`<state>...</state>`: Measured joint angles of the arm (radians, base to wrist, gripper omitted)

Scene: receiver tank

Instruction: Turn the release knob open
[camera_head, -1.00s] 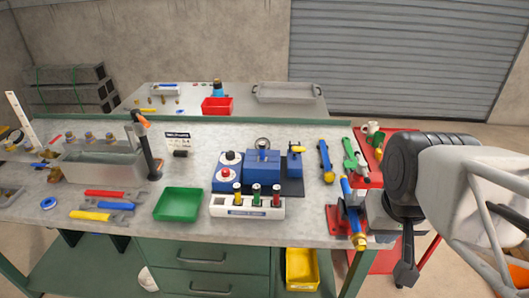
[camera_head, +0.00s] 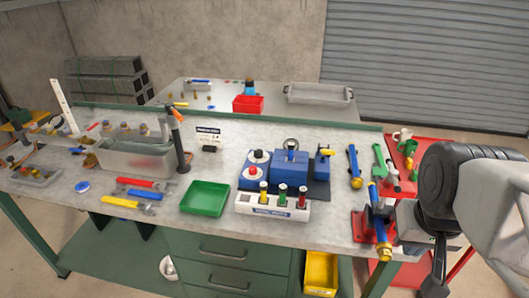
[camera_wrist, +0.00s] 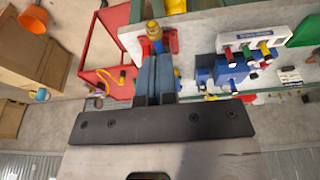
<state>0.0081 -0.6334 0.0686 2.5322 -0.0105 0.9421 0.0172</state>
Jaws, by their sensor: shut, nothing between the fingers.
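A blue unit (camera_head: 289,165) stands on a dark mat on the bench in the head view. On its left are two white discs, one with a black knob (camera_head: 258,154) and one with a red knob (camera_head: 254,171); I cannot tell which is the release knob. A valve with a yellow handle (camera_head: 327,151) is at its right. The unit also shows in the wrist view (camera_wrist: 232,70). My gripper (camera_head: 437,278) is at the right of the head view, well apart from the unit. In the wrist view its fingers (camera_wrist: 155,65) are together and empty.
A blue tool with a brass end (camera_head: 381,225) stands on a red base near my gripper. A white rack (camera_head: 272,206) with several coloured plugs stands in front of the unit. A green tray (camera_head: 205,198) and wrenches (camera_head: 140,190) lie left. A red cart (camera_head: 408,160) stands right.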

